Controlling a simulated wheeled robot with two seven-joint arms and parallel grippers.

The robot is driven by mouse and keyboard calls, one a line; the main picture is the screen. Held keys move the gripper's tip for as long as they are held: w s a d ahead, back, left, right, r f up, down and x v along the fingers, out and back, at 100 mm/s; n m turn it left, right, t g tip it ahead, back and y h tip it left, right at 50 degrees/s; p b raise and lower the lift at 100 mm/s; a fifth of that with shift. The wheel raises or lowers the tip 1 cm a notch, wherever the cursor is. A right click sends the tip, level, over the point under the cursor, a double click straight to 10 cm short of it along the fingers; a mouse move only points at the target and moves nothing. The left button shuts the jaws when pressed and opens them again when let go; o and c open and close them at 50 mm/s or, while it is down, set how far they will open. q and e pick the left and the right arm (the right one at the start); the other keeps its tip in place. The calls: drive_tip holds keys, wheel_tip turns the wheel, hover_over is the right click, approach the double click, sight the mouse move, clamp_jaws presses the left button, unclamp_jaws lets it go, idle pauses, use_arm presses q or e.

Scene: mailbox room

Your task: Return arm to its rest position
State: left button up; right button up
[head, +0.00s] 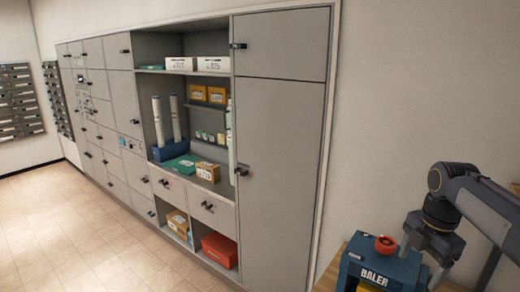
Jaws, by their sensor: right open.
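My right arm comes in from the right edge, bent at a dark elbow joint. Its gripper (428,262) points down at the lower right, beside the blue baler (374,274) and partly in front of it. The gripper is open, with nothing seen between its fingers; the lower part is close to the frame's bottom edge. The baler has a red round button (386,243) on top, just left of the gripper. I cannot tell whether the gripper touches the baler. My left gripper is not in view.
A grey locker wall (280,130) runs along the back with open shelves of boxes. A red box (220,250) sits in a low compartment. The baler stands on a wooden surface (330,276). Tiled floor (70,235) at left is clear.

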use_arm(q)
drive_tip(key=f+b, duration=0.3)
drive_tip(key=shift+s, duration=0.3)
use_arm(e)
drive_tip(key=s+a+f+m+t+y, duration=0.1)
drive_tip(key=s+a+f+m+t, duration=0.1)
drive_tip(key=s+a+f+m, duration=0.3)
drive_tip(key=s+a+f+m+t+y, duration=0.2)
drive_tip(key=s+a+f+m, duration=0.4)
drive_tip(key=s+a+m, duration=0.5)
drive_tip(key=s+m+t, duration=0.1)
drive_tip(key=s+m, duration=0.4)
drive_tip(key=m, duration=0.1)
drive_tip(key=shift+y, duration=0.3)
